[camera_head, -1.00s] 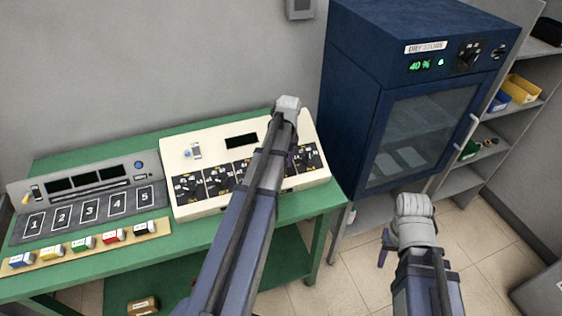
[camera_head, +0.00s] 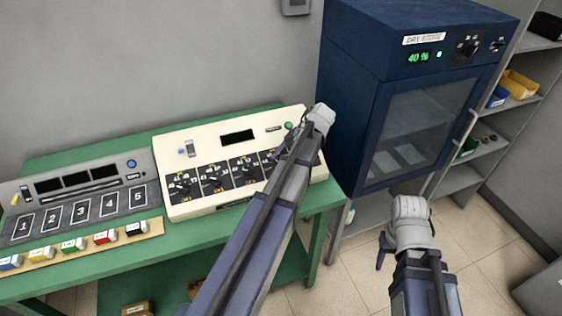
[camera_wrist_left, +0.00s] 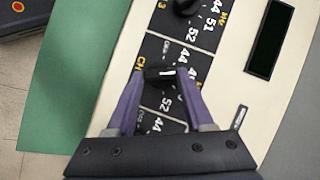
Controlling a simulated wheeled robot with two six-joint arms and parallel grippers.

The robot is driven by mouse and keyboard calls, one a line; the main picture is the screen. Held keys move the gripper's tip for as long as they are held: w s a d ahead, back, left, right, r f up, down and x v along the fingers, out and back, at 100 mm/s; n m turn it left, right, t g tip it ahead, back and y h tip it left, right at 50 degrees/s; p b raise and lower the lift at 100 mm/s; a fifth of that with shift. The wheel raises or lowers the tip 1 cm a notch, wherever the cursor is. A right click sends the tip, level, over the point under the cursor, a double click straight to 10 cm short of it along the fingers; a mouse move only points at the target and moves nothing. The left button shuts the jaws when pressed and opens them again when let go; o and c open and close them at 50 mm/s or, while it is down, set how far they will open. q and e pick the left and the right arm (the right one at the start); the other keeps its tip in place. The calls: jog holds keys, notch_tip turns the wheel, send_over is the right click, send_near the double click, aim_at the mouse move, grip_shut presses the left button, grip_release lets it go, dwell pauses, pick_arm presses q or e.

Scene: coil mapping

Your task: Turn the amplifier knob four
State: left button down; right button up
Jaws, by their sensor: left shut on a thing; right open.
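The amplifier is a cream box (camera_head: 210,147) on the green table, with a row of black knob panels along its front. My left gripper (camera_wrist_left: 161,80) is shut on a black knob (camera_wrist_left: 157,73) with a white pointer mark, one finger on each side. This knob comes just after the one (camera_wrist_left: 187,5) on the panel marked 3; its own label is partly hidden. In the head view my left arm hides the held knob, while three knobs to its left show. My right gripper (camera_head: 384,258) is open and empty, over the floor right of the table.
A grey unit (camera_head: 80,195) with pads 1 to 5 and several coloured connectors (camera_head: 70,245) stands left on the green table (camera_head: 190,242). A blue dry-storage cabinet (camera_head: 350,100) stands close right of the amplifier. Grey shelves (camera_head: 478,165) are farther right.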

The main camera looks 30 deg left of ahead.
pick_arm(q)
jog(key=m, duration=0.1)
jog(key=m+y+b, duration=0.1)
jog(key=m, duration=0.1)
jog(key=shift+s+d+f+m+t+y+b, duration=0.2)
jog(key=shift+d+f+m+t+y+b, duration=0.1)
jog(key=shift+t+y+b, duration=0.1)
jog(key=m+b, duration=0.1)
jog(key=m, duration=0.1)
jog(key=m+t+y+b, duration=0.1)
jog(key=m+y, duration=0.1)
jog(key=m, duration=0.1)
jog(key=shift+s+d+f+m+t+b, duration=0.15)
jog(key=shift+s+m+t+b, duration=0.15)
jog(key=shift+t+b, duration=0.1)
jog(key=m+t+b, duration=0.1)
jog(key=m, duration=0.1)
jog(key=m+t, duration=0.1)
jog(key=m, duration=0.1)
jog(key=shift+s+m+y+b, duration=0.2)
jog(key=shift+m+y+b, duration=0.1)
jog(key=shift+y+b, duration=0.1)
jog(key=shift+s+m+t+b, duration=0.1)
jog(key=shift+m+t+b, duration=0.35)
jog(key=shift+m+t, duration=0.9)
jog(key=shift+m+g, duration=0.25)
jog(key=shift+m, duration=0.4)
jog(key=shift+c, duration=1.4)
grip_release()
